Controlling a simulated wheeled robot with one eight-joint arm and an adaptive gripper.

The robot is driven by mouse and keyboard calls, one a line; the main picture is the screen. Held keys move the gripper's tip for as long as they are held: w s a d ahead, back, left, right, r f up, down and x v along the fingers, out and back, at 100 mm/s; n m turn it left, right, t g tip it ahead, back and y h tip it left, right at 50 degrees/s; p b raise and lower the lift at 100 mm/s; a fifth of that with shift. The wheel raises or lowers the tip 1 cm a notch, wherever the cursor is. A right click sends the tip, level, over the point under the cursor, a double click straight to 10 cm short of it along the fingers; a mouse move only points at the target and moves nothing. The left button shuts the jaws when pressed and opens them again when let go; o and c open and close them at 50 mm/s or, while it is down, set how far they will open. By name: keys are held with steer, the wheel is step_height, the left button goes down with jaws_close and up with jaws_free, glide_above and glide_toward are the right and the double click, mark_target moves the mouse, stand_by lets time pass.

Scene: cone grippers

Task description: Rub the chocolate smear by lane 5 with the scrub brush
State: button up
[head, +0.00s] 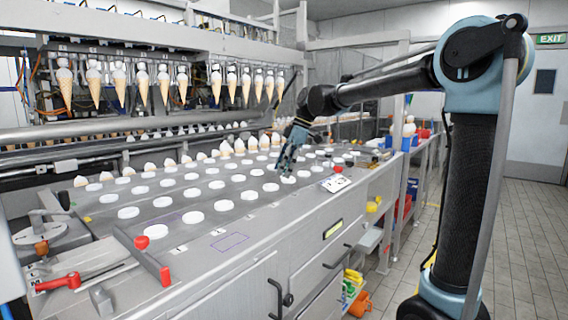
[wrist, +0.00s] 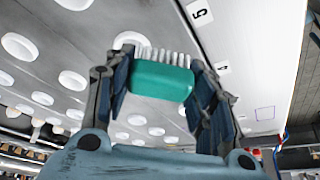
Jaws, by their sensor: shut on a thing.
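My gripper (head: 287,160) is over the steel deck (head: 235,200), towards its right end in the head view. In the wrist view, my gripper (wrist: 160,82) is shut on the scrub brush (wrist: 160,84), a green block with white bristles. The brush sits between the two fingers with its bristles towards the top of the picture. In the head view the brush cannot be told apart from the fingers. A lane label reading 5 (wrist: 202,13) lies on the deck beyond the brush, up and to the right in the wrist view. I cannot make out a chocolate smear in either view.
Ice-cream cones (head: 143,85) hang in a row behind. Floor is clear at right.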

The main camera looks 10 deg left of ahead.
steer(key=shift+r, duration=1.15)
steer(key=shift+s, duration=0.1)
